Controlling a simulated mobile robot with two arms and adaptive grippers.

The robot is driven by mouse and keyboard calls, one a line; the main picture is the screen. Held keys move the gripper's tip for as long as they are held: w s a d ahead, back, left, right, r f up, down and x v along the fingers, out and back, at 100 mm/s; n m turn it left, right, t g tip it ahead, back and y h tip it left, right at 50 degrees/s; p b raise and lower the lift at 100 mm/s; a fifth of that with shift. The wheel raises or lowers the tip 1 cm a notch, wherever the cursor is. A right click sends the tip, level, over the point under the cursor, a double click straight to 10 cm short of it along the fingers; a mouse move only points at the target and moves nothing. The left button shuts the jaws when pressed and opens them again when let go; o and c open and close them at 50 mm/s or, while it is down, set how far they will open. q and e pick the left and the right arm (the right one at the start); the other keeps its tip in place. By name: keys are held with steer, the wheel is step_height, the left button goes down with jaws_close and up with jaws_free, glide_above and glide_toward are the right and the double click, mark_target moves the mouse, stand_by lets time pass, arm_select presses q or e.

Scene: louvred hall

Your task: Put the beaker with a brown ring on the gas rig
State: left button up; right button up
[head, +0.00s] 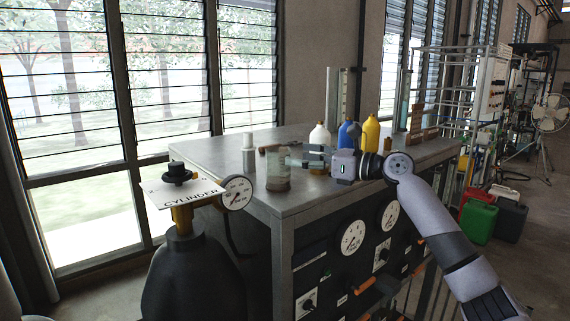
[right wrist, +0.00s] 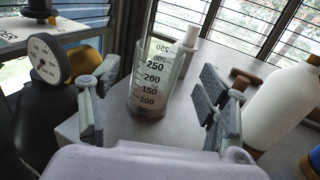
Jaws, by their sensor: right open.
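A clear glass beaker (head: 278,171) with dark graduations stands upright on the steel bench top (head: 225,160), near its front left corner. It also shows in the right wrist view (right wrist: 153,85), brownish in its lower part; I cannot make out a clear brown ring. My right gripper (head: 294,158) is open beside the beaker, fingers pointing at it. In the right wrist view its fingers (right wrist: 150,100) spread to either side of the beaker, without visible contact. The bench front carries a gauge panel (head: 330,262); a white tubular rack with a panel (head: 491,80) stands farther back. I cannot tell which is the gas rig.
A white bottle (head: 319,136), a blue bottle (head: 348,134) and a yellow bottle (head: 370,134) stand behind my right gripper. A small white cylinder (head: 248,152) stands left of the beaker. A black gas cylinder (head: 193,275) with a gauge stands at the front left.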

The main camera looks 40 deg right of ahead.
steer(key=b+v, duration=0.1)
steer(key=v, duration=0.3)
steer(key=shift+s+d+f+b, duration=0.1)
steer(key=shift+s+f+b, duration=0.1)
steer(key=shift+b, duration=0.15)
steer(key=shift+s+d+r, duration=0.15)
steer(key=shift+s+r, duration=0.05)
steer(key=shift+s, duration=0.1)
